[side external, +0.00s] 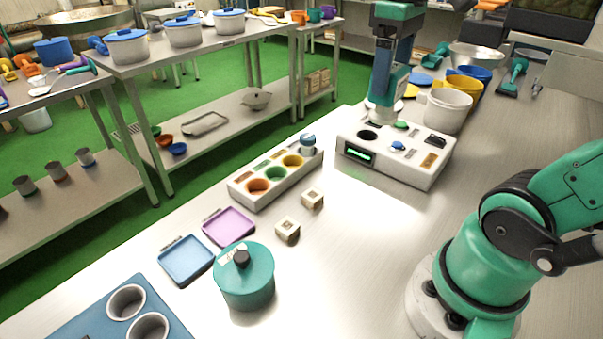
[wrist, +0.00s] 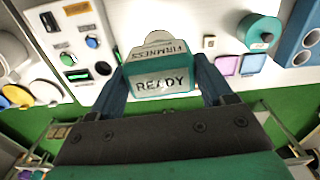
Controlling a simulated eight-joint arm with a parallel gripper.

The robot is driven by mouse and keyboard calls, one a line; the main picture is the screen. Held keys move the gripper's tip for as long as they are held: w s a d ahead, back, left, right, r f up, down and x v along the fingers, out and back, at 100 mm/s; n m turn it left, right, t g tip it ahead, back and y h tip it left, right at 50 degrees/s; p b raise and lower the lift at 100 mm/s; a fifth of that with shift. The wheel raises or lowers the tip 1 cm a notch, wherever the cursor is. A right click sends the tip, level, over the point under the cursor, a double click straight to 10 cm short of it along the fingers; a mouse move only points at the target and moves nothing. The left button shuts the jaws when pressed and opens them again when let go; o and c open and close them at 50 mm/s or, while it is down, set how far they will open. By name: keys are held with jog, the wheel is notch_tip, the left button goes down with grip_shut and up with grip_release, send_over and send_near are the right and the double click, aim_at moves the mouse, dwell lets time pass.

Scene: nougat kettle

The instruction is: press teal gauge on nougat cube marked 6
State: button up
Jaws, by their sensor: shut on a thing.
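My gripper (wrist: 163,88) is shut on the teal gauge (wrist: 163,82), which reads "FIRMNESS" and "READY" in the wrist view. In the side external view my gripper (side external: 385,98) is at the white console, with the gauge's pale lower end showing at the back of it. I cannot tell whether the gauge touches the console. Two small pale nougat cubes, one nearer the rack (side external: 312,199) and one nearer the trays (side external: 288,229), lie on the table, well left of my gripper. Their marks are too small to read. One cube (wrist: 209,42) shows in the wrist view.
The white console (side external: 420,172) has a dark hole, buttons and a lit display. A white rack (side external: 262,202) with coloured wells stands left of it. A purple tray (side external: 229,226), blue tray (side external: 187,258) and teal lidded pot (side external: 245,280) are nearer. Bare table lies right of the cubes.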

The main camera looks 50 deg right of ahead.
jog(key=shift+c, duration=0.9)
jog(key=shift+w+a+f, duration=0.65)
jog(key=shift+w+f, duration=0.85)
jog(key=shift+f, duration=1.25)
jog(key=shift+w+a+f, duration=0.6)
jog(key=shift+w+f, duration=0.95)
jog(key=shift+f, duration=1.25)
jog(key=shift+w+a+f, duration=0.65)
jog(key=shift+w+f, duration=0.85)
jog(key=shift+f, duration=1.25)
jog(key=shift+f, duration=0.55)
jog(key=shift+r, duration=3)
